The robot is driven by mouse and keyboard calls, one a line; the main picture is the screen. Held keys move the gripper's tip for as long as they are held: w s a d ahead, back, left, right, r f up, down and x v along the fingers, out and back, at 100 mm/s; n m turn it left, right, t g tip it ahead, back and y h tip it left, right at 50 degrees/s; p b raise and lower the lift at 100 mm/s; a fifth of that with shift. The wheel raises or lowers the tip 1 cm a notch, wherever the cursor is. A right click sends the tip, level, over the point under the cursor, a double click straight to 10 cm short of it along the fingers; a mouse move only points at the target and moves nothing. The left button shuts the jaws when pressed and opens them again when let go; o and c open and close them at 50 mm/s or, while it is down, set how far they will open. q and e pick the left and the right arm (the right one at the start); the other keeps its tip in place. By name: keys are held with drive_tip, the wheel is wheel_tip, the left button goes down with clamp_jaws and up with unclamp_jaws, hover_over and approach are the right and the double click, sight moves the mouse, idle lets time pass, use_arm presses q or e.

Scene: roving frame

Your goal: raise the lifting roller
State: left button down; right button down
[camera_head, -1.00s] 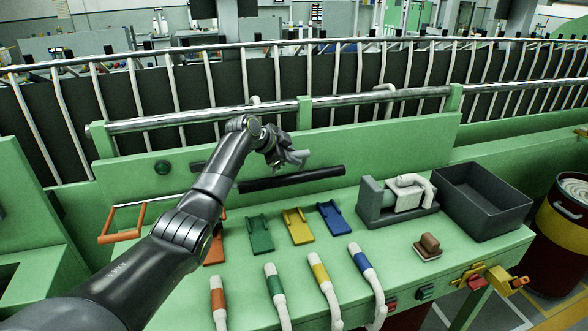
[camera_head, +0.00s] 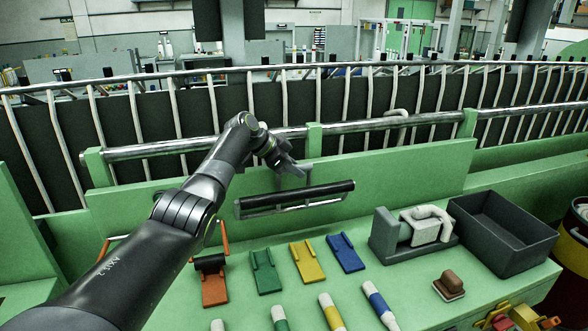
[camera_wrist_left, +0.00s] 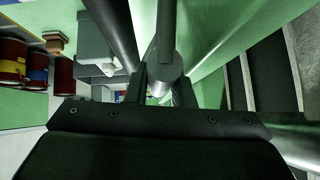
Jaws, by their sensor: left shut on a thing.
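The lifting roller (camera_head: 296,199) is a long black cylinder in front of the green back panel. It stands above the bench, slightly higher at its right end, and a pale metal bar (camera_head: 290,208) shows below it. My left gripper (camera_head: 291,171) is just above the roller's middle, shut on its grey grip, a thin part leading down to the roller. In the left wrist view, the round grey grip (camera_wrist_left: 164,76) lies between the dark fingers. The fingers hide part of it. My right gripper is in neither view now.
Orange (camera_head: 213,290), green (camera_head: 266,275), yellow (camera_head: 307,264) and blue (camera_head: 346,255) holders stand on the bench below. A grey machine block (camera_head: 385,238) and an open dark bin (camera_head: 482,252) are at right. A metal rail (camera_head: 370,124) runs behind the panel.

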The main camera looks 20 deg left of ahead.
use_arm(q)
drive_tip(key=shift+a, duration=0.1)
idle(0.3)
drive_tip(key=c, duration=1.3)
unclamp_jaws()
drive_tip(key=shift+w+f, duration=0.1)
drive_tip(key=shift+o, duration=0.2)
drive_tip(key=shift+r, duration=0.2)
drive_tip(key=shift+f, duration=0.1)
